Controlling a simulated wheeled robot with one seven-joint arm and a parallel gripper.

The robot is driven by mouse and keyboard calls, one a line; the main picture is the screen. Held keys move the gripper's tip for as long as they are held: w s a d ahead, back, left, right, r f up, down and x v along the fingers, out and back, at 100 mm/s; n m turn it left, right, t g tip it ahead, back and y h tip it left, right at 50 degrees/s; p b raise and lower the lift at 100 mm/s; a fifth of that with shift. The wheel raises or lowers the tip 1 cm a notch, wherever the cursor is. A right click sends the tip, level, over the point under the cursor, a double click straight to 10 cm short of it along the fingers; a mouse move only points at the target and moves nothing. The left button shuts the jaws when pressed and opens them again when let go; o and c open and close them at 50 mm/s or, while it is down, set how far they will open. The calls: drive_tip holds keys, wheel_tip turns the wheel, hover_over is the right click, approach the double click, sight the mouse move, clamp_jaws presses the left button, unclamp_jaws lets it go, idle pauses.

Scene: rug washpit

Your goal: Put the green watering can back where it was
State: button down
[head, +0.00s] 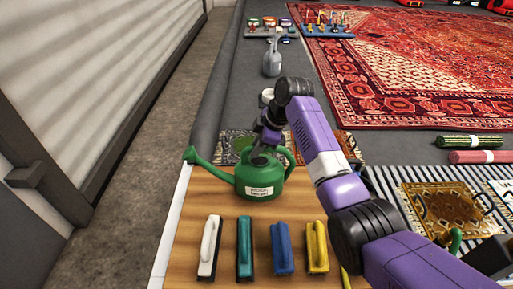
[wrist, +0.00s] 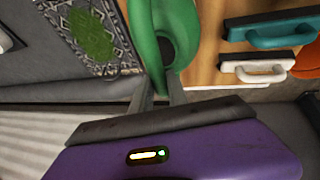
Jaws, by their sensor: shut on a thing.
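The green watering can (head: 258,184) is upright at the far end of the wooden tabletop (head: 185,235), its spout pointing left and a white label on its front. My gripper (head: 264,152) comes down on it from above and is shut on its upper part. In the wrist view the fingers (wrist: 161,93) close at the green can (wrist: 148,40) beside its dark opening; the exact grip is partly hidden. I cannot tell whether its base touches the tabletop.
White (head: 209,247), teal (head: 244,248), blue (head: 282,248) and yellow (head: 316,247) brushes stand in a row near the can. A patterned rug (head: 228,142) lies beyond the table. A grey can (head: 272,60) stands farther back, left of the big red rug (head: 420,60).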

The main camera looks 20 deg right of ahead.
drive_tip(key=c, duration=1.7)
unclamp_jaws()
drive_tip(key=shift+f, duration=0.1)
drive_tip(key=o, duration=0.4)
drive_tip(key=p+v, duration=0.4)
drive_tip(key=v, duration=0.8)
drive_tip(key=shift+p, duration=0.35)
